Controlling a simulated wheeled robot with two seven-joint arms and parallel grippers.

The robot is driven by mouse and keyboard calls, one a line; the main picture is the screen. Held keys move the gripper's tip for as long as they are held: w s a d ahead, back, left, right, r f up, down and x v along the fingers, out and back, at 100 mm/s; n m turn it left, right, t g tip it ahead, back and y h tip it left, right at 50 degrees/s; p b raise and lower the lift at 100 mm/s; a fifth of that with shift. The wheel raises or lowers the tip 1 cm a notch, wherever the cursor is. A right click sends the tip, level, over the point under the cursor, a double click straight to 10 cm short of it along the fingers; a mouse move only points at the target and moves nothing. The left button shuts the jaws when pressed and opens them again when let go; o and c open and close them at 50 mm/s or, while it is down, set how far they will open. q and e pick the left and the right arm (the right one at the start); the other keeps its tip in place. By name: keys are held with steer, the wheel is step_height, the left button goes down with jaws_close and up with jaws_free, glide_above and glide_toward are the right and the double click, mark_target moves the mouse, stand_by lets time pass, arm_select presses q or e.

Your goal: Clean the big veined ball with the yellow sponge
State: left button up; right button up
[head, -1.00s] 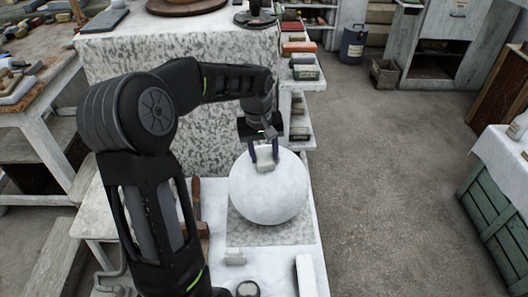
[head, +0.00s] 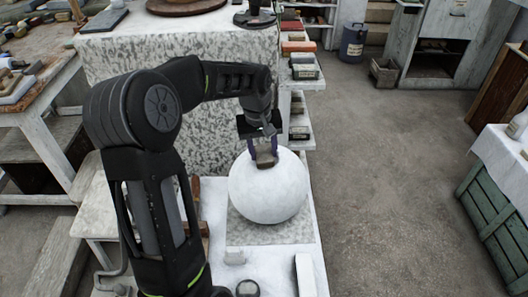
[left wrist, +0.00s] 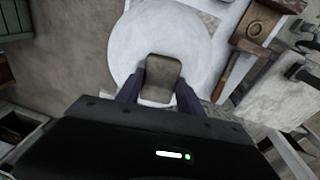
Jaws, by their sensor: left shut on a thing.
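The big ball (head: 268,197) is white with faint veins and rests on a grey speckled slab (head: 270,236) on the white bench. My left gripper (head: 263,157) is over the top of the ball, its fingers shut on a small block, the sponge (head: 266,160). The sponge looks grey-brown rather than clearly yellow. It overlaps the ball's upper part; I cannot tell for sure whether it touches. In the left wrist view the sponge (left wrist: 164,74) sits between the dark fingers, with the ball (left wrist: 128,45) behind it. My right gripper is not in view.
A small pale block (head: 234,257), a round dark-rimmed tin (head: 247,289) and a white bar (head: 305,276) lie in front of the slab. A wooden-handled tool (left wrist: 240,58) lies beside the ball in the left wrist view.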

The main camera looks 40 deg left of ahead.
arm_select(q)
steer(key=shift+w+a, duration=0.15)
steer(key=shift+w+a+p, duration=0.5)
steer(key=shift+w+a, duration=0.15)
steer(key=shift+s+d+b, duration=0.3)
steer(key=shift+s+d, duration=0.45)
